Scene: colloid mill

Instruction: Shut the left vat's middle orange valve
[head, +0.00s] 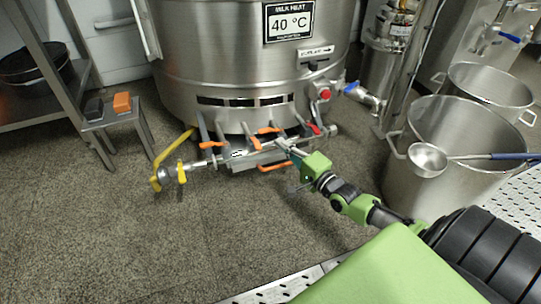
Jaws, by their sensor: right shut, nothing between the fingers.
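The left vat (235,60) is a large steel drum with a "40 °C" label. A row of valves on a pipe runs along its lower front. Orange handles show at the left (211,145), in the middle (268,131) and low on the right (275,167). I take the middle one as the middle orange valve; its exact angle is too small to tell. My right gripper (284,145) reaches in from the lower right, shut and empty, close to the right of the middle handle. I cannot tell whether it touches. My left gripper is not in view.
A red knob (325,94) and a blue-handled valve (352,87) sit to the right. A steel pot (430,185) with a ladle (428,158) stands right of my arm. A small stool (112,118) stands left; floor between is clear.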

